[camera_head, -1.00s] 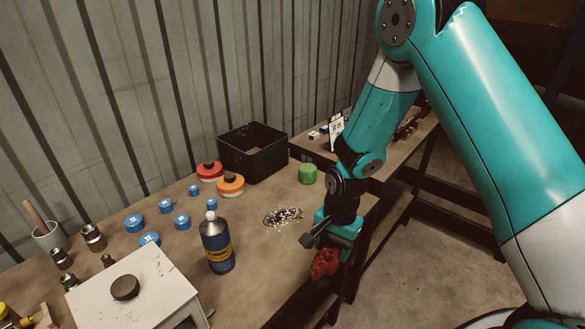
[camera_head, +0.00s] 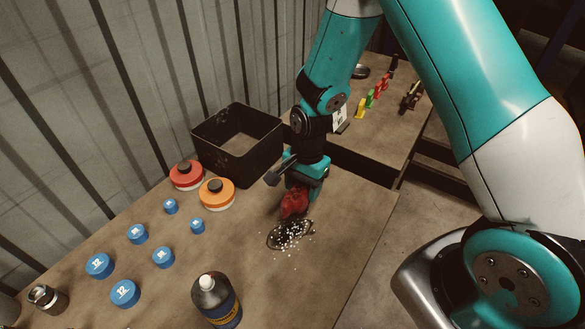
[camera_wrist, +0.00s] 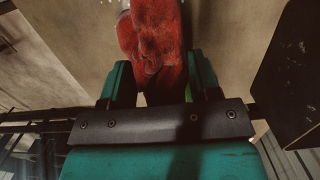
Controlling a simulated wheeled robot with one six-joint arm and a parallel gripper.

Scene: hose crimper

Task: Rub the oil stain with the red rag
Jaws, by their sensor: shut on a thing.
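The red rag (camera_head: 293,203) is bunched in my gripper (camera_head: 298,190), close above the workbench top. In the wrist view the rag (camera_wrist: 155,45) fills the space between the two teal fingers of my gripper (camera_wrist: 160,85). The oil stain (camera_head: 290,234) is a dark patch strewn with white granules on the bench. The rag is at the stain's far edge; I cannot tell whether it touches the bench. Some white granules show at the top of the wrist view, beside the rag. The green lid seen earlier is hidden in the head view.
A black bin (camera_head: 238,146) stands behind and left of my gripper. A red-lidded tin (camera_head: 187,178) and an orange one (camera_head: 217,195) stand near it. Several blue caps lie left. A dark bottle (camera_head: 217,303) stands at the front. The bench right of the stain is clear.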

